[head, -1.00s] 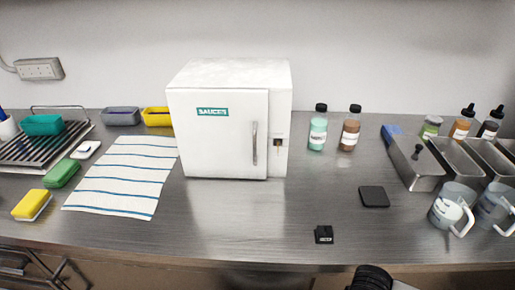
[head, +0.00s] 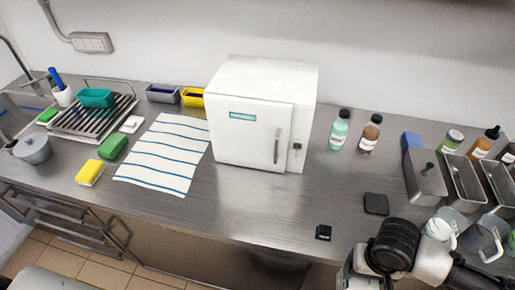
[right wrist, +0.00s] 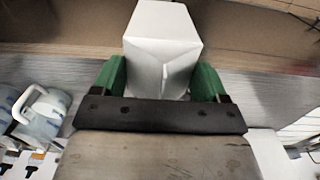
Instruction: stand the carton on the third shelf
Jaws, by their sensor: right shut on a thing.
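A white carton (right wrist: 160,40) is between the two green fingers of my right gripper (right wrist: 162,80) in the right wrist view. The gripper is shut on it. In the head view my right wrist (head: 395,245) is at the lower right, over the counter's front edge; the fingers and carton are mostly hidden or cut off there. A white cabinet (head: 248,125) labelled as sauces stands on the counter with its door shut. Its inside and any shelves are hidden. My left gripper is out of view.
Two bottles (head: 339,130) stand right of the cabinet. Metal bins (head: 425,180) and clear jugs (head: 482,240) crowd the right side. A black pad (head: 376,204) and small black block (head: 323,232) lie in front. A striped towel (head: 165,155) lies left. Counter before the cabinet is clear.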

